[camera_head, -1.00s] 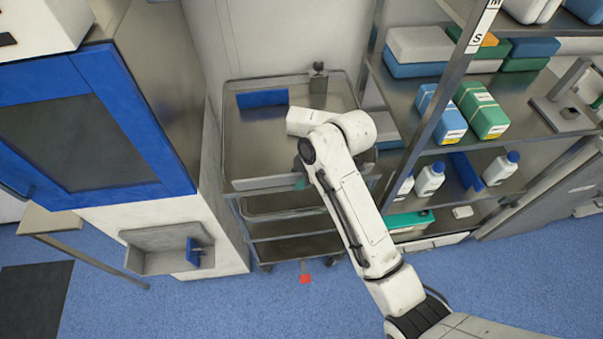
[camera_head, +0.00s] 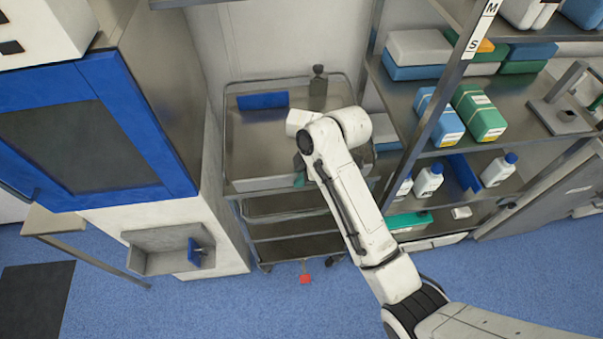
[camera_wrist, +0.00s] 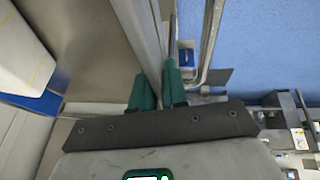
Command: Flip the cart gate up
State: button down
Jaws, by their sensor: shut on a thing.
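The metal cart (camera_head: 232,130) stands against the back wall, with a flat top and lower shelves. Its gate (camera_head: 265,184) is the pale metal strip along the front edge of the top. My gripper (camera_wrist: 159,92) has green fingers, closed on both sides of a thin metal panel (camera_wrist: 145,35), which looks like the gate. In the head view, a green fingertip (camera_head: 299,180) shows at the front edge. My arm hides the right part of the gate, so its exact tilt is unclear.
A blue box (camera_head: 263,100) and a dark bottle (camera_head: 318,82) stand at the back of the cart top. A white and blue cabinet (camera_head: 120,120) is close on the left. A shelf rack (camera_head: 400,90) with boxes and bottles is close on the right. Blue floor (camera_head: 230,310) is open in front.

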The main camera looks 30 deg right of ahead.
jog(key=shift+w+d+g+p, duration=0.1)
jog(key=shift+w+g+p, duration=0.35)
jog(key=shift+g, duration=0.45)
jog(key=shift+s, duration=0.1)
jog(key=c, duration=1.2)
grip_release()
jog(key=shift+y, duration=0.3)
jog(key=shift+c, duration=0.2)
jog(key=p+v, duration=0.2)
jog(key=v, duration=0.8)
jog(key=shift+r, duration=0.35)
jog(key=shift+d, duration=0.15)
